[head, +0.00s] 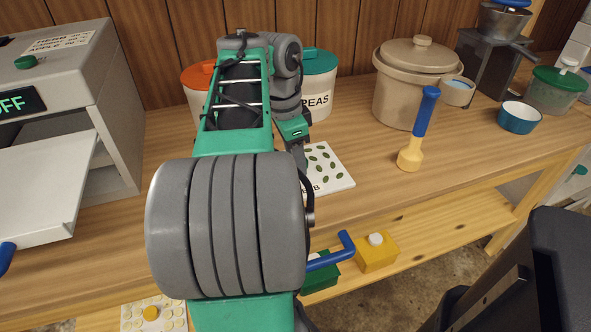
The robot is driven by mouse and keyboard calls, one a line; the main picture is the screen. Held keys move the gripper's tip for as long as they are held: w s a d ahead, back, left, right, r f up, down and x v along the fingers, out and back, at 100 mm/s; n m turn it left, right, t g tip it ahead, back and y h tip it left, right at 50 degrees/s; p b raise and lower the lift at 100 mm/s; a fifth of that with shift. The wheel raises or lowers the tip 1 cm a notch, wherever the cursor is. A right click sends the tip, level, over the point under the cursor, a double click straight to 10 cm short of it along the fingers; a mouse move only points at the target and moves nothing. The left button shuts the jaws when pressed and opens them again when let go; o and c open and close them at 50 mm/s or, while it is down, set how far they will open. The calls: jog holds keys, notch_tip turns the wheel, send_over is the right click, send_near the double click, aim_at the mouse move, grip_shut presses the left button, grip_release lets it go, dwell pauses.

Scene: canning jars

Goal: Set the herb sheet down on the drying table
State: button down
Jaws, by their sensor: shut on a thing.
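The herb sheet (333,168) is a white sheet dotted with green leaves, with a label ending in "B" at its front edge. It is over the wooden table (360,195), near the table's front edge; I cannot tell whether it touches the wood. My gripper (299,158) is shut on the herb sheet at its left side. My green and grey arm hides the sheet's left part and much of the fingers.
A grey dehydrator (70,70) reading "OFF" stands left, its door (45,185) open.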

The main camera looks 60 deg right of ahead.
jog(key=shift+f, duration=0.8)
jog(key=c, duration=0.7)
grip_release()
jog(key=shift+r, duration=0.1)
jog(key=shift+c, duration=0.2)
notch_tip(320, 180, up, 12)
jog(key=w+a+p, duration=0.1)
jog(key=p, duration=0.8)
jog(key=shift+a, duration=0.2)
jog(key=shift+w+r, duration=0.1)
